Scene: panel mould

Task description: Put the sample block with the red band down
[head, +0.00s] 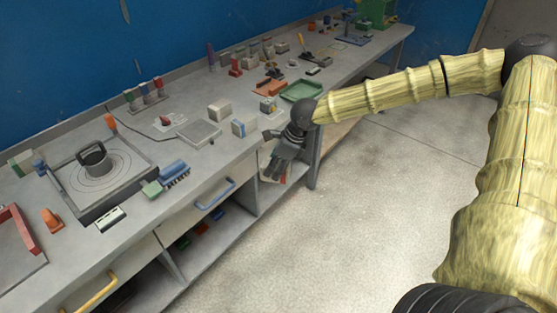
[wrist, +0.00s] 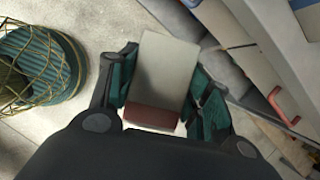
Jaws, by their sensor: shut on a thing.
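The sample block (wrist: 168,72) is a pale grey block with a dark red band across its end nearest my palm. My gripper (wrist: 163,88) is shut on it, with a green-padded finger on each side. In the head view my gripper (head: 284,152) hangs pointing down just off the front edge of the workbench (head: 190,205), beside the bench's drawers and open shelf. Only a little pale and red shows there by the fingers; the rest of the block is hidden.
On the bench near my gripper are a blue-banded block (head: 243,127), a plain block (head: 219,110), a grey plate (head: 199,131) and a green tray (head: 301,90). The wrist view shows a ribbed bin with wire (wrist: 40,68) and a red drawer handle (wrist: 284,108).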

